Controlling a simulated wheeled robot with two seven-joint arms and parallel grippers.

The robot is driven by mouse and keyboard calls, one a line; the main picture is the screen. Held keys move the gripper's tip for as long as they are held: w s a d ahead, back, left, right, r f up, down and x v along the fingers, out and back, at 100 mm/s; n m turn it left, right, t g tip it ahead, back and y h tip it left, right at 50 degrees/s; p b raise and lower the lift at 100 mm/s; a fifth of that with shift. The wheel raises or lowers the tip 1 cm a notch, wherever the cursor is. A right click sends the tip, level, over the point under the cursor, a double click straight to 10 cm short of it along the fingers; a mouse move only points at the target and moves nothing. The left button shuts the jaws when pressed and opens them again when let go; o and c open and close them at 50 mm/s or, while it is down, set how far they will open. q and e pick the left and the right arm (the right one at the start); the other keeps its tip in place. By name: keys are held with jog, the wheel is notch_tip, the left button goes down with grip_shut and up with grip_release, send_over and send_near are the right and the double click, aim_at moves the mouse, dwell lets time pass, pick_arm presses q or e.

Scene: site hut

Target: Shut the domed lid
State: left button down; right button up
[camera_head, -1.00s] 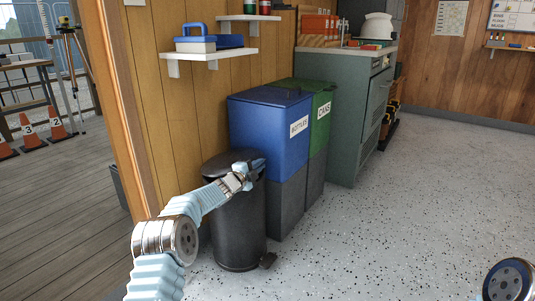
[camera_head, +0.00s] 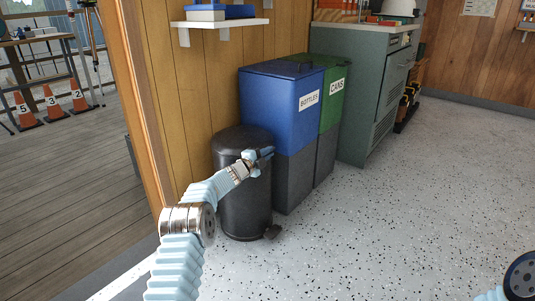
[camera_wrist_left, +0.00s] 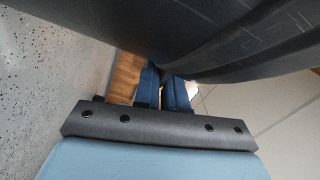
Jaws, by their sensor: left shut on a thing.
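The black pedal bin (camera_head: 243,205) stands on the floor against the wood wall. Its domed lid (camera_head: 238,138) sits on top and looks down or nearly down; I cannot tell if a gap is left. My left gripper (camera_head: 262,156) is at the bin's upper right side, just below the lid's top. In the left wrist view its two blue fingers (camera_wrist_left: 165,88) are close together at the curved edge of the dark lid (camera_wrist_left: 230,45), which hides their tips. It is shut on the lid. My right gripper is out of view.
The blue bottles bin (camera_head: 279,95) stands close on the right of the pedal bin, with the green cans bin (camera_head: 337,95) beyond it. The pedal (camera_head: 273,232) sticks out at the floor. A wall shelf (camera_head: 222,24) hangs above. The speckled floor (camera_head: 400,210) on the right is clear.

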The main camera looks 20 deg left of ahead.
pick_arm(q)
jog(key=c, duration=1.3)
grip_release()
jog(key=shift+a+f, duration=0.3)
jog(key=shift+f, duration=0.25)
jog(key=shift+r, duration=0.1)
jog(key=v, duration=1.3)
jog(key=shift+s, duration=0.4)
